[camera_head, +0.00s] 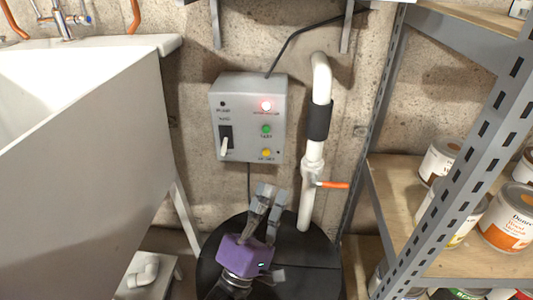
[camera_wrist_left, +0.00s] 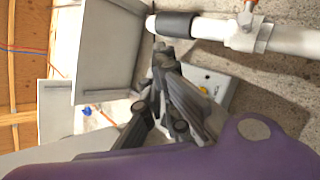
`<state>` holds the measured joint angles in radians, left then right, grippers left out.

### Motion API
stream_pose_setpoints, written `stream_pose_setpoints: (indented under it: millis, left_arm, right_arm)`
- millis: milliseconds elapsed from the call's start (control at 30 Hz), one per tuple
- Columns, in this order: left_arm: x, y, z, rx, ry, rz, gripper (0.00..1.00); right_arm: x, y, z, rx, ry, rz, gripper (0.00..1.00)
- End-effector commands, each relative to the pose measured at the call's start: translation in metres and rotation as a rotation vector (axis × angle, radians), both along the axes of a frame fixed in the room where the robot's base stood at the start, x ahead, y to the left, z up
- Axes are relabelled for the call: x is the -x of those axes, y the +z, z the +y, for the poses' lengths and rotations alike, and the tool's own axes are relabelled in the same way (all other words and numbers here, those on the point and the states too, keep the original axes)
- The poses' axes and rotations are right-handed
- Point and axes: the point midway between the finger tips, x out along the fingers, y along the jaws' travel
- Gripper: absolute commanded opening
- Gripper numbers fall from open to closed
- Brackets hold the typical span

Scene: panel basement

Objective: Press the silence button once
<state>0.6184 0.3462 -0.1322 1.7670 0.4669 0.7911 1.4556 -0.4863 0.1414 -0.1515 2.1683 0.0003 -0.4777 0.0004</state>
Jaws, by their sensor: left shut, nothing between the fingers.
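A grey control box (camera_head: 250,117) is fixed to the concrete wall. The labels are too small to read, so I cannot confirm which is the silence button. A lever switch (camera_head: 225,143) sits at lower left. My left gripper (camera_head: 271,193), purple-bodied, is shut and empty, below the yellow button and apart from it. In the left wrist view, the yellow button (camera_wrist_left: 203,89) shows just beyond the fingers (camera_wrist_left: 163,60).
A white pipe (camera_head: 319,78) with an orange-handled valve (camera_head: 332,185) stands right of the box. A metal shelf (camera_head: 440,130) with paint cans is at right, a white sink (camera_head: 90,130) at left. A round black lid (camera_head: 305,262) lies below.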

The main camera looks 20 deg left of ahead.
Motion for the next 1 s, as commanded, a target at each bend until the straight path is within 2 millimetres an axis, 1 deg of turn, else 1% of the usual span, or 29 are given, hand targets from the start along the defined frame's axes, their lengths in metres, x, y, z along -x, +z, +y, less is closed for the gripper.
stream_pose_setpoints:
  millis: [133,267,500,700,833,1000]
  left_arm:
    - [-0.005,0.0,0.001,-0.001,0.001,0.0,0.0]
    - [-0.016,-0.001,0.004,-0.002,0.001,-0.002,0.0]
    - [-0.05,-0.002,0.013,-0.002,0.001,0.0,0.0]
    - [-0.073,-0.002,0.02,-0.003,0.001,0.0,0.0]
    - [-0.081,-0.001,0.023,-0.002,0.0,0.0,0.0]
    - [-0.085,0.0,0.024,-0.002,0.001,0.001,0.0]
  right_arm:
    - [-0.002,-0.002,0.0,-0.001,-0.001,-0.004,0.4]
    - [-0.006,-0.007,0.0,0.0,0.003,-0.007,0.4]
    - [-0.015,-0.018,-0.002,0.004,0.027,-0.013,0.4]
    - [-0.019,-0.023,-0.001,0.003,0.029,-0.017,0.4]
    - [-0.019,-0.026,-0.001,0.002,0.026,-0.016,0.4]
    - [-0.018,-0.027,-0.001,0.002,0.023,-0.013,0.4]
